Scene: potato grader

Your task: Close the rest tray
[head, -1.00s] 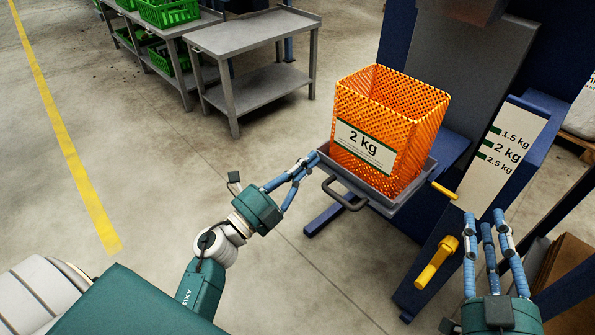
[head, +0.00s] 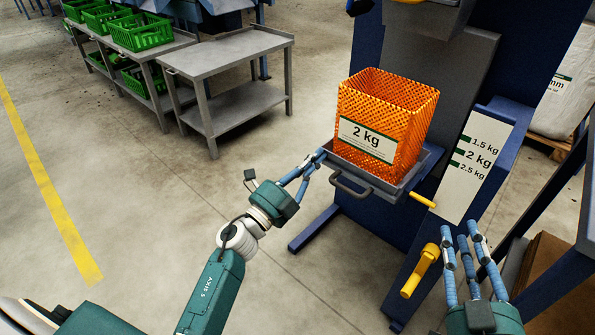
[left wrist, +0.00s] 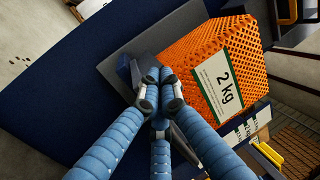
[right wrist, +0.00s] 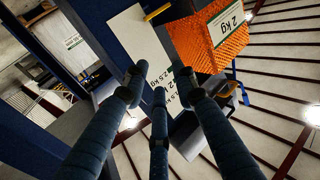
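The rest tray (head: 405,189) is a shallow grey tray with a dark handle (head: 350,188) at its front. It juts out from the blue machine. An orange mesh basket (head: 385,100) labelled "2 kg" stands in it; the basket also shows in the left wrist view (left wrist: 235,55). My left gripper (head: 318,160) is at the tray's left front corner. Its fingertips are drawn together in the left wrist view (left wrist: 154,76); whether they touch the tray is unclear. My right gripper (head: 461,240) is open and empty, its fingers spread, below the scale plate; it also shows in the right wrist view (right wrist: 161,82).
A white plate (head: 475,160) with weight marks and a yellow pointer (head: 422,199) is right of the tray. A yellow crank handle (head: 420,271) is near my right gripper. A grey cart (head: 235,52) and green crates (head: 140,32) stand back left. The left floor is clear.

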